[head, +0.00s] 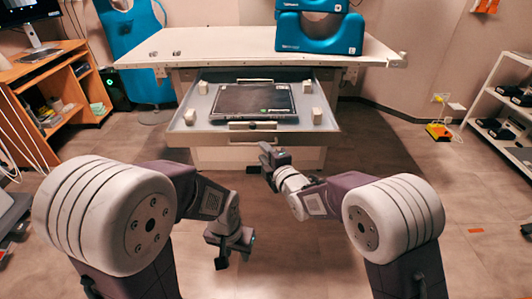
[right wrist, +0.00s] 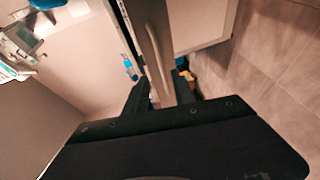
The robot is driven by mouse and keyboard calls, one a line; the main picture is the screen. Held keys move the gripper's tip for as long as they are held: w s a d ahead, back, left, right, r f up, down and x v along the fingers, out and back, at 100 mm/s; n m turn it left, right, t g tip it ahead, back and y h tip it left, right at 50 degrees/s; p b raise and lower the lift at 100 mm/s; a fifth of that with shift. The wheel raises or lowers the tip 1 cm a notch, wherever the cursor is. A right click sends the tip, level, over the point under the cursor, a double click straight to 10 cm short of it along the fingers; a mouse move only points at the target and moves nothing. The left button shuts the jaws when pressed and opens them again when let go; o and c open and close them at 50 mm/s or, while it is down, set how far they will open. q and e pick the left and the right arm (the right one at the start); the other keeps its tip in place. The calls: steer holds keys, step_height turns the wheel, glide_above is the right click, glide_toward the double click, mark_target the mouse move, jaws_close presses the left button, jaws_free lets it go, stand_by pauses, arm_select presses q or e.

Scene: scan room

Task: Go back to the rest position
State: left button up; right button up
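My left gripper (head: 224,262) hangs low over the floor, in front of the open drawer and apart from it. Its finger gap does not show clearly. My right gripper (head: 266,150) is just in front of the drawer (head: 190,121), right of its middle. In the right wrist view its two dark fingers (right wrist: 158,90) stand apart, with a pale bar (right wrist: 152,45), seemingly the drawer's front handle, running between them. I cannot tell whether a finger touches the bar. No object is held in it.
The drawer is pulled out from a white table (head: 220,50) and holds a dark flat panel (head: 240,98) and several pale blocks. Blue devices (head: 320,35) stand on the table. A wooden desk (head: 60,75) is at left, a white shelf (head: 500,100) at right. The floor between is clear.

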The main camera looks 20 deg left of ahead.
steer(key=shift+s+d, duration=0.45)
steer(key=shift+s, duration=0.1)
